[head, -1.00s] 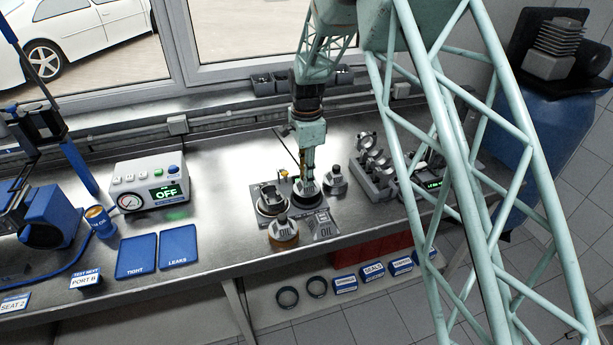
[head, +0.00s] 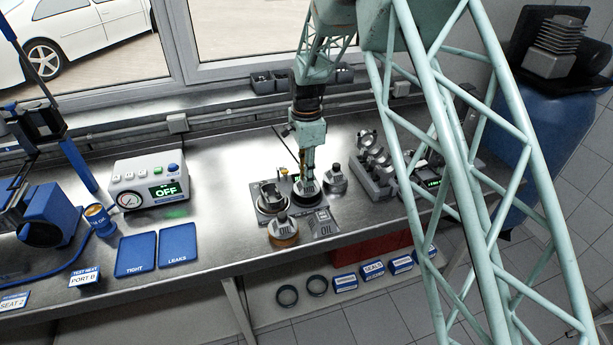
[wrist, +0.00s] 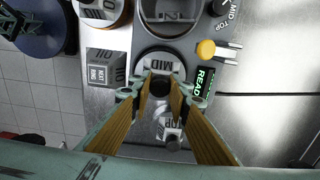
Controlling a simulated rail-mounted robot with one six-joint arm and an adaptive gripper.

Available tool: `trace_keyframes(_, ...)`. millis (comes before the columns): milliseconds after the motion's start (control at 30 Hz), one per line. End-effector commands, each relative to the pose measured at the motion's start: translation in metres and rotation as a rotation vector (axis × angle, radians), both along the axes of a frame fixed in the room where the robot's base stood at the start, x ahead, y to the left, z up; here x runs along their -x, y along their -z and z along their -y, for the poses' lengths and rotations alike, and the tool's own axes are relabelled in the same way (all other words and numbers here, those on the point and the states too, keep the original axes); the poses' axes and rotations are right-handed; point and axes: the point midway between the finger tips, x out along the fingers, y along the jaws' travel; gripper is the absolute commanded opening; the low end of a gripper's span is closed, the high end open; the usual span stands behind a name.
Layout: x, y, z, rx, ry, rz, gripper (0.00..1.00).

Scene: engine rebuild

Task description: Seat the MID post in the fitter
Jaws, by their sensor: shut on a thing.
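My gripper (wrist: 160,100) is shut on the dark knob of the MID post (wrist: 160,66), between its two tan-padded fingers. The MID post is upright, with its lettered face showing, in a round dark ring on the fitter (wrist: 200,115). Whether its underside is fully down cannot be seen. In the head view my gripper (head: 307,182) points down at the fitter plate (head: 257,187), partly hiding the post (head: 307,191). The fitter's green display (wrist: 203,82) reads READY, its end partly cut off by a finger. A yellow button (wrist: 206,50) and a MID/TOP dial (wrist: 224,9) are beside it.
The TOP post (wrist: 170,134) stands close by the fingers. A piston rack (head: 372,172) stands right.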

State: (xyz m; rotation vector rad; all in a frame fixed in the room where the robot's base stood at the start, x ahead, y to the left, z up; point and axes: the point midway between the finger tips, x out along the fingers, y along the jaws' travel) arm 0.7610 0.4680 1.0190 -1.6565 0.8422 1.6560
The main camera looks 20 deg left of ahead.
Motion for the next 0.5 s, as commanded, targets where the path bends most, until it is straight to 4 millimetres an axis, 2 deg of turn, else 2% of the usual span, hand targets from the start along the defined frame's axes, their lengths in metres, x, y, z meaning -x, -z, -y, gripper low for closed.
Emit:
trace_keyframes(433,-0.0002,-0.0005,-0.0002,-0.001,0.000,0.001,0.00)
trace_keyframes(467,-0.0002,-0.0005,-0.0002,-0.001,0.000,0.001,0.18)
trace_keyframes(500,-0.0002,-0.0005,-0.0002,-0.001,0.000,0.001,0.22)
